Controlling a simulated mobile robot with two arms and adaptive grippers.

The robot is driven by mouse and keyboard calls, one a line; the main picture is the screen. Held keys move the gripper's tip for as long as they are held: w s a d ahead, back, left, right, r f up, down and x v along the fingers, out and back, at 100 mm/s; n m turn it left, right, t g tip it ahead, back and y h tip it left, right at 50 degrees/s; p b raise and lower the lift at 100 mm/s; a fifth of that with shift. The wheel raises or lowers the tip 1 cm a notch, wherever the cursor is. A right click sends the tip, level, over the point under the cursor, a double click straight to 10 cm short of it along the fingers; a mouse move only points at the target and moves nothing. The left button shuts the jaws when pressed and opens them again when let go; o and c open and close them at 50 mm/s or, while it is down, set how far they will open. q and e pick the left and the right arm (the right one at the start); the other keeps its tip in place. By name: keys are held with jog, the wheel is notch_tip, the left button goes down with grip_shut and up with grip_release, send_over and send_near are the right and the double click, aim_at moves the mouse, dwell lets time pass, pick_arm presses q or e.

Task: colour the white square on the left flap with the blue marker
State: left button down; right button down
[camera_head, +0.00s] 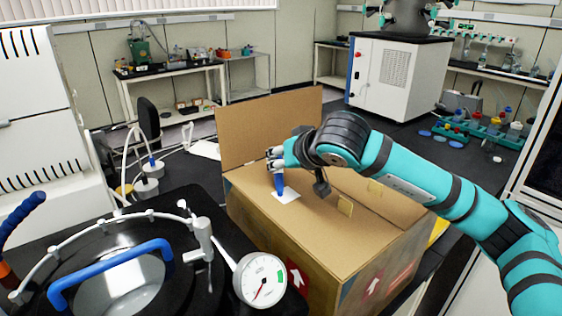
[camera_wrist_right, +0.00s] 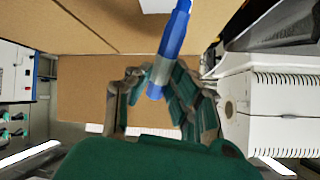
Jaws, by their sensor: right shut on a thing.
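The white square (camera_head: 289,196) lies on the left flap (camera_head: 252,199) of a cardboard box, and its visible part is white. My right gripper (camera_head: 276,160) is shut on the blue marker (camera_head: 279,183), which points down at the square. The tip is at or just above the square's upper left part; I cannot tell if it touches. In the right wrist view the fingers (camera_wrist_right: 160,95) close around the marker (camera_wrist_right: 172,40), and part of the white square (camera_wrist_right: 157,5) shows at the top edge. My left gripper is not in view.
The box's back flap (camera_head: 265,125) stands upright behind the gripper. A freeze dryer with a blue handle (camera_head: 110,265) and a dial gauge (camera_head: 260,280) stands close at the front left. Lab benches (camera_head: 170,75) are far behind.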

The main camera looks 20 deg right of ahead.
jog(key=shift+f, duration=0.1)
dwell(0.7)
jog(key=shift+d, duration=0.1)
jog(key=shift+d, duration=0.1)
jog(key=shift+w+d+b, duration=0.25)
jog(key=shift+d+b, duration=0.05)
jog(key=shift+d, duration=0.4)
jog(key=shift+w+d+b, duration=0.25)
jog(key=shift+d+b, duration=0.05)
jog(key=shift+d, duration=0.35)
jog(key=shift+a, duration=0.15)
jog(key=shift+s+a+b, duration=0.3)
jog(key=shift+a, duration=0.45)
jog(key=shift+s+a+b, duration=0.25)
jog(key=shift+a+b, duration=0.05)
jog(key=shift+a, duration=0.4)
jog(key=shift+d, duration=0.15)
